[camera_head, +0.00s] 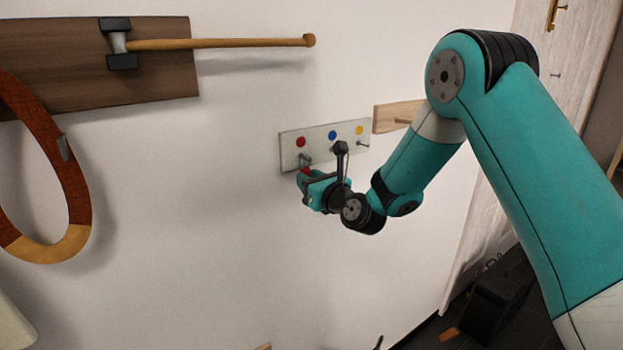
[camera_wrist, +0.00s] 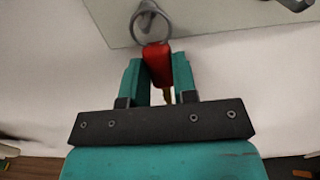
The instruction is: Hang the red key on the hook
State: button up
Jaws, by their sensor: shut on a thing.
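The red key (camera_wrist: 158,64) is held between the two teal fingers of my gripper (camera_wrist: 158,80). Its metal ring (camera_wrist: 150,24) stands above it at the board's lower edge. A grey hook (camera_wrist: 147,14) shows inside the ring's outline; I cannot tell if the ring is on it. In the head view my gripper (camera_head: 304,178) is at the pale hook board (camera_head: 318,145), under the red dot (camera_head: 300,142). A bit of the red key (camera_head: 306,170) shows there, just below the hook (camera_head: 304,157).
Blue (camera_head: 332,135) and yellow (camera_head: 360,130) dots mark the board's other places; a hook (camera_head: 362,143) is under the yellow one. A wooden plank (camera_head: 397,115) is to the right. A wooden rod (camera_head: 220,43) juts out at upper left. The wall below is clear.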

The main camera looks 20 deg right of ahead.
dwell(0.4)
jog(key=o, duration=1)
jog(key=b+v, duration=1.4)
jog(key=v, duration=0.3)
jog(key=s+a+f+n+g+y, duration=0.45)
jog(key=s+a+n+g, duration=0.55)
jog(key=n, duration=1.1)
jog(key=s+f+n+g+h, duration=0.1)
jog(key=s+n+g+h, duration=0.1)
jog(key=s+n, duration=0.3)
jog(key=s+f+n+g+h, duration=0.2)
jog(key=s+n, duration=0.3)
jog(key=n, duration=0.2)
jog(key=s+d+f+n+g+h, duration=0.1)
jog(key=s+n+g+h, duration=0.1)
jog(key=s+n, duration=0.3)
jog(key=shift+f+n+g, duration=0.4)
jog(key=shift+n+g, duration=0.2)
jog(key=shift+n, duration=0.2)
